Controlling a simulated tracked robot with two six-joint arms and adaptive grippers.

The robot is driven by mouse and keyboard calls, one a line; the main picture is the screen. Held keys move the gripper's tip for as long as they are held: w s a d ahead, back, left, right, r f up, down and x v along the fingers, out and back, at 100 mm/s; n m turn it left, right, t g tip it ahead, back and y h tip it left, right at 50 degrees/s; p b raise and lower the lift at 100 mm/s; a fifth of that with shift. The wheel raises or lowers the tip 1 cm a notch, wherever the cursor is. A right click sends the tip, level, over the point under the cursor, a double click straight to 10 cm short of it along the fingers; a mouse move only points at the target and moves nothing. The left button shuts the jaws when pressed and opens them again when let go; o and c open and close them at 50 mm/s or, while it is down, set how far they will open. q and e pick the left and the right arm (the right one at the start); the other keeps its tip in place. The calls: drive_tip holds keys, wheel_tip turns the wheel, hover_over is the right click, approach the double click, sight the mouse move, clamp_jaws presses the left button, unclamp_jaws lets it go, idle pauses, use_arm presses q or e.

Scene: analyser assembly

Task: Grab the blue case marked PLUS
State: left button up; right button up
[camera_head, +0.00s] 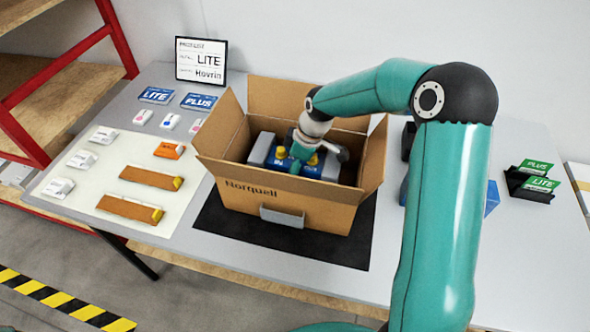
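The blue case marked PLUS (199,102) lies flat at the back left of the table, right of a similar blue case marked LITE (156,95). Nothing touches the PLUS case. My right arm comes in from the lower right and arches over the open carton (243,203). My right gripper (303,152) is down inside the carton, at a blue device (331,168) with yellow knobs and grey end blocks. Its fingers are too small and partly hidden, so I cannot tell whether they grip anything. My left gripper is not in view.
A sign (201,60) stands behind the cases. Small white boxes, an orange box (169,150) and two brown strips lie on the left around a pale mat (88,194). Green PLUS and LITE cards (541,184) stand in a black holder at right. The carton flaps stand open.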

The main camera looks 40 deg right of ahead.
drive_tip(key=shift+f, duration=0.1)
drive_tip(key=shift+c, duration=0.3)
drive_tip(key=c, duration=1.8)
drive_tip(key=shift+c, duration=0.2)
drive_tip(key=shift+r, duration=0.2)
